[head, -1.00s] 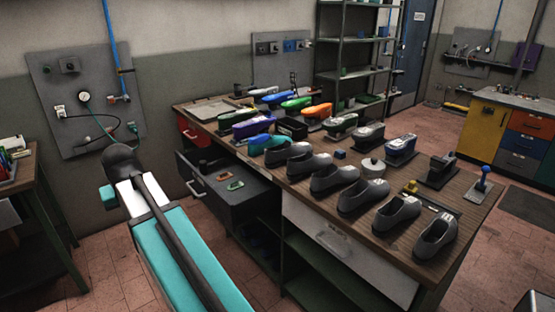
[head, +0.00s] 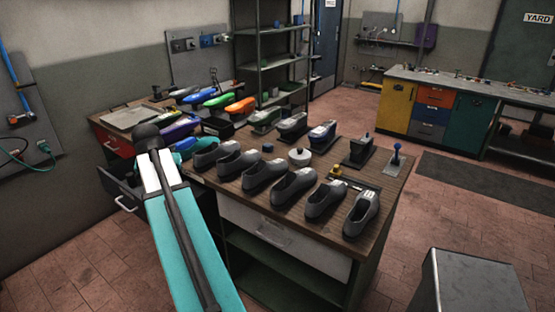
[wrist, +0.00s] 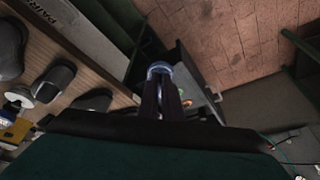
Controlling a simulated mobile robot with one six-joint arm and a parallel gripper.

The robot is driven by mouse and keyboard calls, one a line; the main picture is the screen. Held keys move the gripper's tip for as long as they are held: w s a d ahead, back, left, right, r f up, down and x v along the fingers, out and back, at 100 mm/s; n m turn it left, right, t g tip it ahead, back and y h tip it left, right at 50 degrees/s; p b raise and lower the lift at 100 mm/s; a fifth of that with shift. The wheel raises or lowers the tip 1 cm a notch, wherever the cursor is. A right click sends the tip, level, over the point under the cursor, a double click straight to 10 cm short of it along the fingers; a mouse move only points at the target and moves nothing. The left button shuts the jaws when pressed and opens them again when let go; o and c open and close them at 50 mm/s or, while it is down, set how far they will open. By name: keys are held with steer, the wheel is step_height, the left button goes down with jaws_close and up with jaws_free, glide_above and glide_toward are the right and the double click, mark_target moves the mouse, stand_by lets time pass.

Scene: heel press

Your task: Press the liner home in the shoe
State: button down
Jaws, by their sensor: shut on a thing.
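Several dark grey shoes stand in a row along the front of the workbench; the nearest shoe (head: 362,216) is at the right end, its opening facing up. Shoes also show at the left of the wrist view (wrist: 55,80). My gripper (wrist: 163,72) is shut on a small pale-blue round thing (wrist: 160,67), held at its fingertips beyond the bench's front edge. Whether that thing is the liner I cannot tell. In the head view my teal arm reaches up at lower left, and the fingers are hidden. No liner can be made out inside the shoes.
The wooden workbench (head: 398,180) also holds coloured shoe forms (head: 240,106), a white round pot (head: 299,157), a yellow piece (head: 336,170) and a blue-knobbed lever (head: 396,154). A dark drawer (head: 118,190) stands open behind my arm. A grey box (head: 470,285) stands front right; floor between is clear.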

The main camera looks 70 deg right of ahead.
steer(key=s+d+r+m+g+p, duration=0.1)
steer(key=s+d+m, duration=0.3)
steer(key=s+d, duration=0.7)
steer(key=s+d+r+m+g+p, duration=0.2)
steer(key=s+d+m+p, duration=0.2)
steer(key=s+d, duration=0.7)
steer(key=s+m, duration=0.1)
steer(key=s, duration=0.7)
steer(key=shift+s+d+h, duration=0.25)
steer(key=shift+h, duration=0.05)
steer(key=shift+f+b, duration=2.8)
steer(key=shift+f, duration=2.1)
steer(key=shift+f, duration=0.1)
steer(key=c, duration=1.9)
jaws_free()
steer(key=shift+o, duration=0.2)
